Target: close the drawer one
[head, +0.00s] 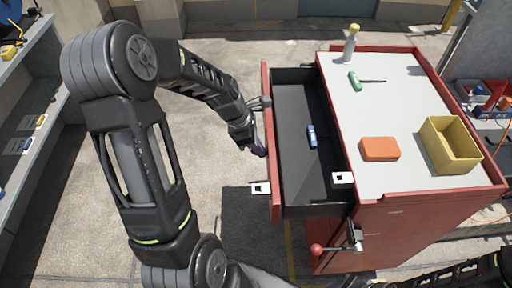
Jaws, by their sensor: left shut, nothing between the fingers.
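The open drawer (292,165) sticks out to the left from a red cabinet (400,235) with a grey top. Its red front panel (274,185) faces left, and a small blue item (311,136) lies inside on the dark floor. My left gripper (259,152) is shut and empty, close to the outer side of the drawer front near its middle. I cannot tell whether it touches the panel. My right gripper is not in view; only part of the right arm shows at the lower right.
On the cabinet top are an orange box (380,149), a yellow open bin (450,145), a green-handled screwdriver (355,81) and a bottle (350,45). Shelves (35,110) stand at left.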

